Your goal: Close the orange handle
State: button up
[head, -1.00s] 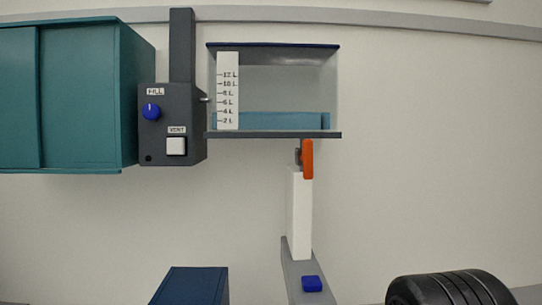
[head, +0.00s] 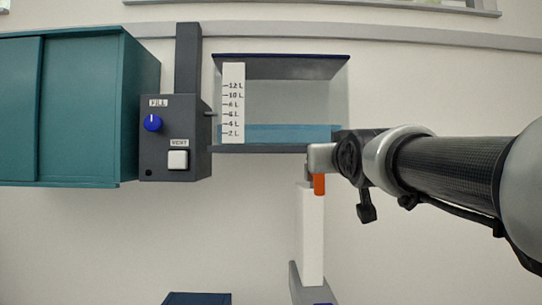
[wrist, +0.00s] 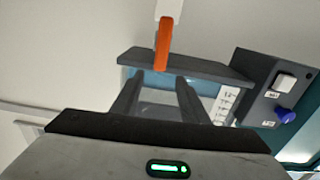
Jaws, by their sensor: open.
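The orange handle (head: 319,186) hangs upright just under the clear tank (head: 290,149), at the top of the white vertical pipe (head: 311,235). Its upper part is hidden behind my gripper (head: 320,158) in the head view. In the wrist view the handle (wrist: 162,45) shows whole, just beyond the fingertips and roughly centred between them. My gripper (wrist: 159,78) is open and empty there, its two fingers apart. I cannot tell whether a finger touches the handle. The tank holds shallow blue water near the 4 L mark.
Left of the tank is a dark control box (head: 160,155) with a blue FILL knob (head: 153,123) and a white VENT button (head: 178,160). A teal cabinet (head: 75,105) is further left.

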jog(key=w, duration=1.1)
jog(key=shift+p, duration=0.35)
grip_shut()
jog(key=shift+a+f+n+b, duration=0.15)
jog(key=shift+a+n+b, duration=0.15)
jog(key=shift+n+b, duration=0.5)
jog(key=shift+a+f+n+b, duration=0.15)
jog(key=shift+a+n+b, duration=0.1)
jog(key=shift+n+b, duration=0.5)
jog(key=a+f+n+b, duration=0.1)
jog(key=n, duration=0.3)
jog(key=a+f+n+b, duration=0.1)
jog(key=n, duration=0.4)
jog(key=a+f+n+b, duration=0.1)
jog(key=n, duration=0.4)
jog(key=shift+f, duration=0.3)
jog(key=shift+n+b, duration=0.3)
jog(key=shift+n, duration=0.05)
